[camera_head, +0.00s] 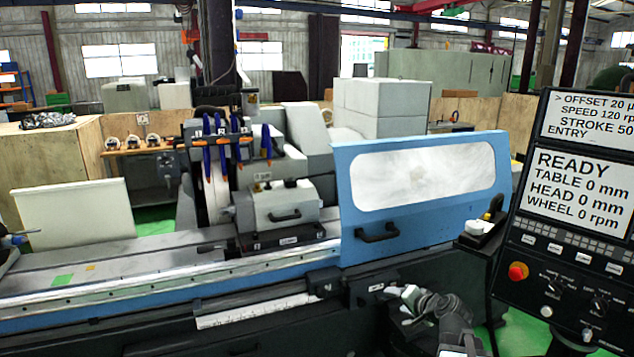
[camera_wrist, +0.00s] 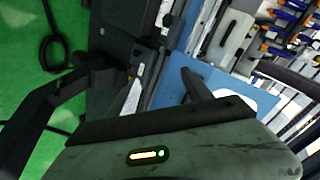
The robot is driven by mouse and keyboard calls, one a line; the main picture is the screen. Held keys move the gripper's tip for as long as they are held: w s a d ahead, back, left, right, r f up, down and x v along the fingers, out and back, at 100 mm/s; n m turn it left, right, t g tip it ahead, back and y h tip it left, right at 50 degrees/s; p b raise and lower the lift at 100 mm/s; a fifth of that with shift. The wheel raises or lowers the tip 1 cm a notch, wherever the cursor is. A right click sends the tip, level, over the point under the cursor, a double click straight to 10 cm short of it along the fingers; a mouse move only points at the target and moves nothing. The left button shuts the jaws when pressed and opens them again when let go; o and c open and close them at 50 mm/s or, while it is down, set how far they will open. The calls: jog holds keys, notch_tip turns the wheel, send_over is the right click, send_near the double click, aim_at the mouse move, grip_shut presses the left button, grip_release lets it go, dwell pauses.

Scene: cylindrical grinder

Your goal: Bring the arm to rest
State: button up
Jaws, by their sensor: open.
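My arm (camera_head: 440,312) shows at the bottom of the head view, in front of the dark machine base. It is bent, and its end lies left of the control panel. In the wrist view my gripper (camera_wrist: 145,82) has its dark fingers spread apart with nothing visible between them. Part of the blue machine guard (camera_wrist: 215,82) shows behind it. The grinder's blue sliding door (camera_head: 415,228) stands behind and above my arm in the head view. I cannot tell whether my arm touches the machine front.
The control panel (camera_head: 580,215) on the right reads READY, with table and head at 0 mm and wheel at 0 rpm. A red stop button (camera_head: 517,271) sits on it. The grinder table (camera_head: 120,262) spans the left. Green floor (camera_wrist: 25,40) with a dark cable is open.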

jog(key=s+a+f+n+g, duration=0.3)
jog(key=a+f, duration=0.1)
jog(key=a, duration=0.5)
jog(key=s+a+f+n+g, duration=0.2)
jog(key=s+a+f+n, duration=0.15)
jog(key=a, duration=0.45)
jog(key=s+d+f+n+g+h, duration=0.1)
jog(key=s+d+f+g, duration=0.1)
jog(key=s, duration=0.3)
jog(key=s+d+f+g+h, duration=0.1)
jog(key=s+d+g+h, duration=0.1)
jog(key=s, duration=0.4)
jog(key=shift+s+d+f+n+g, duration=0.35)
jog(key=shift+d+g, duration=0.3)
jog(key=shift+g, duration=0.35)
